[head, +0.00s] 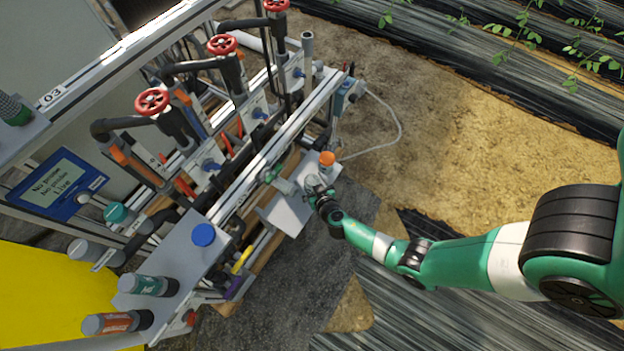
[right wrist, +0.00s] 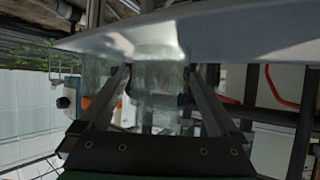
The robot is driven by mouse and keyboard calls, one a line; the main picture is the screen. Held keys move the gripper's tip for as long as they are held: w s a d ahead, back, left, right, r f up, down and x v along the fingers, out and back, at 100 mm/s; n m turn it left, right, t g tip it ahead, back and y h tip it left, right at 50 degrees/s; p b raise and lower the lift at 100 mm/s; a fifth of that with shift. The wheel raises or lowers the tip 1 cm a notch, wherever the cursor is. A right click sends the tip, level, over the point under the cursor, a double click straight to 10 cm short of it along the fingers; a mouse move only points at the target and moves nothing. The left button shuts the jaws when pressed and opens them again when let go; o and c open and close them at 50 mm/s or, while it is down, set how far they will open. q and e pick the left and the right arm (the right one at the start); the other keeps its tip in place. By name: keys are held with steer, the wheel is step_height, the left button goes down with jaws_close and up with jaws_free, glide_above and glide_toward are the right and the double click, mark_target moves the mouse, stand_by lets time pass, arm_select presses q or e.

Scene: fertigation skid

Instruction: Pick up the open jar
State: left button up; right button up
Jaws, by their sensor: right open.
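The open jar (right wrist: 155,90) is clear glass and shows between the two fingers of my right gripper (right wrist: 160,78) in the right wrist view, which looks upside down. The fingers stand apart on either side of it; I cannot tell whether either touches the glass. In the head view my right gripper (head: 316,188) is at the small grey shelf (head: 288,211), and the jar (head: 314,182) is mostly hidden by it. My left gripper is not in view.
A container with an orange cap (head: 327,158) stands close behind the gripper. The skid's pipes, red handwheels (head: 152,101) and rail lie to the left. A blue-capped item (head: 204,235) is on the nearer shelf. Open sandy ground (head: 450,130) lies right.

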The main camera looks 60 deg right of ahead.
steer(key=shift+x, duration=1)
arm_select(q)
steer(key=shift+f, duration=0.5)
arm_select(e)
steer(key=shift+s+r, duration=0.1)
steer(key=shift+a, duration=0.1)
steer(key=shift+c, duration=1.1)
steer(key=c, duration=1.2)
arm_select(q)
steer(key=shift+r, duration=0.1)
